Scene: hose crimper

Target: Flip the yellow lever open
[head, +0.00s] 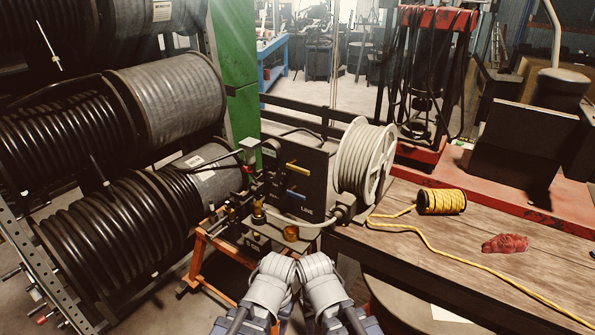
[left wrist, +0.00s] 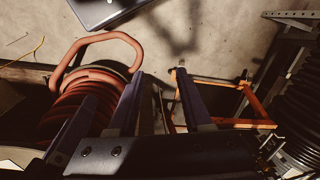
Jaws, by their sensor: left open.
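The yellow lever (head: 297,170) is on the upper part of a dark upright panel (head: 308,155) in the head view and lies nearly level, tilted slightly down to the right. A blue lever (head: 297,195) sits below it. My left gripper (left wrist: 158,75) shows in the left wrist view, its two dark fingers apart with nothing between them, over the floor and away from the lever. In the head view only my folded grey arms show at the bottom centre, below the panel. The right gripper is not seen.
A white hose reel (head: 362,160) adjoins the panel's right side. Large black hose reels (head: 110,230) crowd the left. A wooden bench (head: 440,250) at right holds a yellow rope spool (head: 442,201) and a red rag (head: 505,243). An orange frame (left wrist: 240,122) stands on the floor.

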